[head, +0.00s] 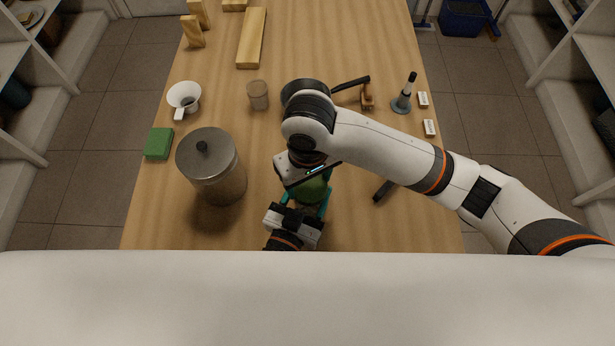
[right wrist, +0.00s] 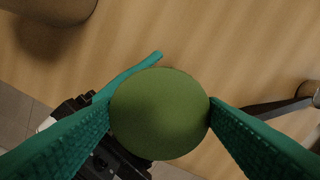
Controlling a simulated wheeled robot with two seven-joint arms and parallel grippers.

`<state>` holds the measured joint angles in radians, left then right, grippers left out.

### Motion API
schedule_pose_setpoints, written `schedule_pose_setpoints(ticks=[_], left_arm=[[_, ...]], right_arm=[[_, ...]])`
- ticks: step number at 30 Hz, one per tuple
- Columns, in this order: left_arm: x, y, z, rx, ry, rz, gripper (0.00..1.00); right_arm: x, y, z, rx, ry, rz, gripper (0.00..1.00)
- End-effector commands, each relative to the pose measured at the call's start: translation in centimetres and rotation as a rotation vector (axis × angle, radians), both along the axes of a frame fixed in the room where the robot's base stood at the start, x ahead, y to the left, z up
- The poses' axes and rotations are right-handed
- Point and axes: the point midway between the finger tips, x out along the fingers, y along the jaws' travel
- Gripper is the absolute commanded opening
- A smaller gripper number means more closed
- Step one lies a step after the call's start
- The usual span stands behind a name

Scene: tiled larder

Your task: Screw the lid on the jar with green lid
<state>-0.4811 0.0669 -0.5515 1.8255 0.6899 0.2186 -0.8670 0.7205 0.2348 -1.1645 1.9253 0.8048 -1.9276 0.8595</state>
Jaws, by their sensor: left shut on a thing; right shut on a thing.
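The round green lid (right wrist: 160,120) fills the middle of the right wrist view, seen from straight above. My right gripper (right wrist: 160,104) is shut on it, a teal finger on each side of its rim. The jar (head: 312,189) shows as a green body beneath my right gripper in the head view, partly covered by it. My left gripper (head: 303,203) comes in low from the front and is shut around the jar, its teal fingers beside it. The lid hides the jar's mouth, so I cannot tell whether lid and jar are threaded together.
A large metal canister (head: 224,180) stands left of the jar. A dark bar (head: 383,191) lies to the right. Wooden blocks (head: 252,38) lie at the far end.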

Motion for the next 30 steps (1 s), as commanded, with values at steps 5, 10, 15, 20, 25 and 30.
schedule_pose_setpoints(ticks=[5, 10, 15, 20, 25, 30], left_arm=[[-0.04, 0.05, -0.10, 0.001, 0.003, 0.000, 0.00], [-0.04, 0.06, -0.11, 0.002, 0.002, 0.000, 0.00], [-0.03, 0.07, -0.13, 0.002, 0.002, 0.001, 0.00], [-0.04, 0.08, -0.15, 0.002, 0.003, 0.001, 0.00], [-0.05, 0.09, -0.17, 0.002, 0.003, 0.001, 0.00], [-0.05, 0.09, -0.17, 0.002, 0.003, 0.001, 0.00]], right_arm=[[-0.03, -0.12, 0.03, 0.003, 0.004, -0.468, 0.43], [0.10, -0.43, 0.07, 0.000, -0.003, -0.833, 0.43], [0.02, -0.54, 0.05, 0.000, -0.003, -1.187, 0.43], [-0.07, -0.61, 0.04, 0.000, -0.003, -1.476, 0.43], [-0.09, -0.62, 0.03, 0.000, -0.003, -1.527, 0.43], [-0.11, -0.62, 0.00, 0.000, -0.002, -1.525, 0.88]])
